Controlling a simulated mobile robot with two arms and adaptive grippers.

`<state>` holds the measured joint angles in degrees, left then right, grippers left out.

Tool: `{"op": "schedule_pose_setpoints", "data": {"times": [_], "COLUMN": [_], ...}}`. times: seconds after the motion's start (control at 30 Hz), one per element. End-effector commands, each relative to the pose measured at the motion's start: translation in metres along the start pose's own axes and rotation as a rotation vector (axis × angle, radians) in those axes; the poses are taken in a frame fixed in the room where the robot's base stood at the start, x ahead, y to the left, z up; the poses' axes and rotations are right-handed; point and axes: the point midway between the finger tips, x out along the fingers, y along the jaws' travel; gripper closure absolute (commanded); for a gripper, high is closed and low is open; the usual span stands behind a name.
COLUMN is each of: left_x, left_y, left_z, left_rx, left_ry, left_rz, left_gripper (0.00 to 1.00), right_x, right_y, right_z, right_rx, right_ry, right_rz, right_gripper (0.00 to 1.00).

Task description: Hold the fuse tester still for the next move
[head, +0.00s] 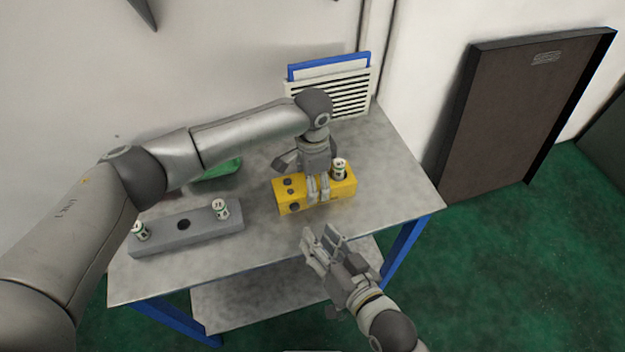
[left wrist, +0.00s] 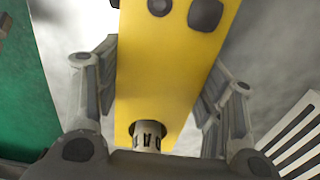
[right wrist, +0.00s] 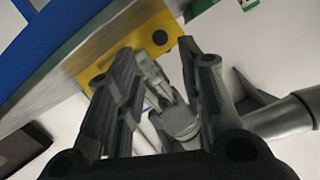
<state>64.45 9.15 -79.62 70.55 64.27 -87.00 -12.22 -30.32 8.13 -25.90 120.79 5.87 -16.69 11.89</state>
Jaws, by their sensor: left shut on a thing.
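The yellow fuse tester (head: 343,186) lies on the grey table, with dark round spots on its left part and a white-and-green fuse (head: 339,168) standing on its right part. My left gripper (head: 318,194) is shut on the tester's body from above; in the left wrist view its fingers lie along both sides of the yellow block (left wrist: 165,75), and the fuse (left wrist: 147,134) shows near the palm. My right gripper (head: 323,240) is open and empty in front of the tester, near the table's front edge. The tester (right wrist: 135,50) shows beyond its fingers in the right wrist view.
A grey block (head: 165,236) with a dark hole and two fuses (head: 220,208) (head: 140,231) sits at the table's left. A green tray (head: 222,169) lies behind it. A slatted white rack (head: 345,93) with a blue item stands at the back. The table's right part is clear.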

Motion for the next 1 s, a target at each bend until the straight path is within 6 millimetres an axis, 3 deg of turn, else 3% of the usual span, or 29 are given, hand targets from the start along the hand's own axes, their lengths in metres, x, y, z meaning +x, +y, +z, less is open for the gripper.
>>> {"op": "schedule_pose_setpoints", "data": {"times": [0.17,0.43,1.0], "left_x": [-0.0006,-0.0006,-0.0007], "left_y": [-0.0002,-0.0002,-0.0003], "left_z": [-0.0003,-0.0003,-0.0003], "left_rx": [0.000,0.000,0.000], "left_ry": [0.001,0.001,0.001], "left_rz": [-0.001,-0.001,-0.001], "left_gripper": [0.68,0.68,0.68], "right_x": [0.0000,0.0000,0.0000], "right_y": [0.0000,0.0000,-0.0001], "right_z": [-0.0001,-0.0001,-0.0001], "right_rx": [0.000,0.000,0.000], "right_ry": [0.000,0.000,0.000], "right_rz": [0.000,0.000,0.000], "right_gripper": [0.67,1.00,1.00]}}
